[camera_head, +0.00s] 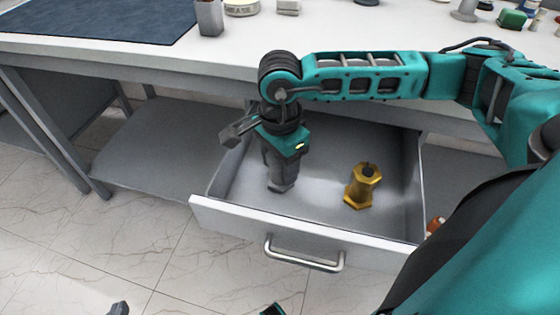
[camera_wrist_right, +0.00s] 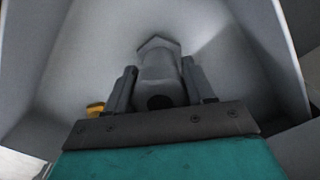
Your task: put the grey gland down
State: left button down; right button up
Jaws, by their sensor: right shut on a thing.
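My right gripper (camera_head: 281,178) reaches down into the open drawer (camera_head: 310,225) at its left part. In the right wrist view its two fingers (camera_wrist_right: 159,68) are shut on the grey gland (camera_wrist_right: 158,44), one on each side. The gland has a hexagonal flange and a dark round hole facing the wrist camera. In the head view the fingers mostly hide it. It is low, close to the drawer floor; I cannot tell if it touches. Only small pieces of what looks like my left gripper (camera_head: 118,308) show at the bottom edge; its fingertips are out of view.
A gold hexagonal part (camera_head: 362,187) stands in the drawer to the right of my gripper, apart from it. The drawer floor around it is bare. The table (camera_head: 130,60) overhangs the drawer's back, with a dark mat (camera_head: 100,20) and several small items on top.

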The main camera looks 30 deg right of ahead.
jog(key=shift+f, duration=0.2)
jog(key=o, duration=1.1)
jog(key=shift+r, duration=0.1)
jog(key=shift+r, duration=0.15)
notch_tip(320, 180, up, 11)
jog(key=shift+r+p, duration=0.2)
jog(key=shift+p, duration=0.9)
jog(key=shift+r, duration=0.35)
jog(key=shift+f, duration=0.1)
